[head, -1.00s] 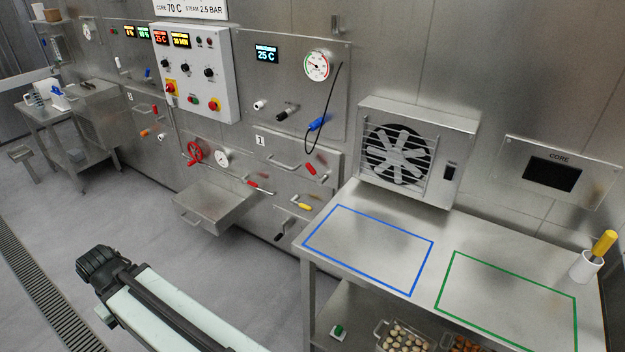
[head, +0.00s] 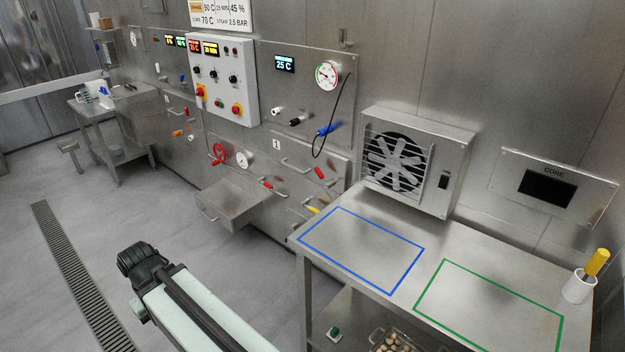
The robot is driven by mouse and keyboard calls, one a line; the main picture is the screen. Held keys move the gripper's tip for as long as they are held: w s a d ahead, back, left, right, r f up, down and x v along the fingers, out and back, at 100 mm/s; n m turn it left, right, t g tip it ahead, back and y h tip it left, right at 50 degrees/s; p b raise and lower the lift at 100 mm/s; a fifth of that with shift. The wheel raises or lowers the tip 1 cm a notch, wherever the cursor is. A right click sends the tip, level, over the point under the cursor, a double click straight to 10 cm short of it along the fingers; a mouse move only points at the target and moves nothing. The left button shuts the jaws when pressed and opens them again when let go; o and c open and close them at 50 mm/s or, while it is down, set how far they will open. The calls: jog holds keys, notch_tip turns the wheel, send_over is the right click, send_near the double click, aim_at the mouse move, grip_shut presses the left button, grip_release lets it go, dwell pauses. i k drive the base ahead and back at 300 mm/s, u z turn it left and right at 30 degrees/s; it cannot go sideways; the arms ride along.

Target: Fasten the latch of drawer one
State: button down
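Drawer one, by its label "1" (head: 276,144), is in the steel wall unit left of the table in the head view. Its front looks shut and flush, with a bar handle (head: 296,166). A small red-gripped lever (head: 319,172), which looks like its latch, sits right of the handle and slants down to the right. I cannot tell whether it is engaged. A pale arm link of mine with a black joint crosses the bottom of the view, well apart from the drawer. My gripper's fingers do not show.
An open steel drawer (head: 233,203) juts out below left of drawer one. The steel table (head: 430,244) with blue and green outlines stands at the right, a fan unit (head: 416,160) behind it. A second red lever (head: 268,184) is lower left. The floor at left is clear.

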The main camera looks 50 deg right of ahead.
aim_at(327, 185)
jog(key=z, duration=0.1)
jog(key=i, duration=1.75)
jog(key=u, duration=0.55)
jog(key=k, duration=0.9)
jog(key=u, duration=0.2)
jog(key=i, duration=0.9)
jog(key=z, duration=0.05)
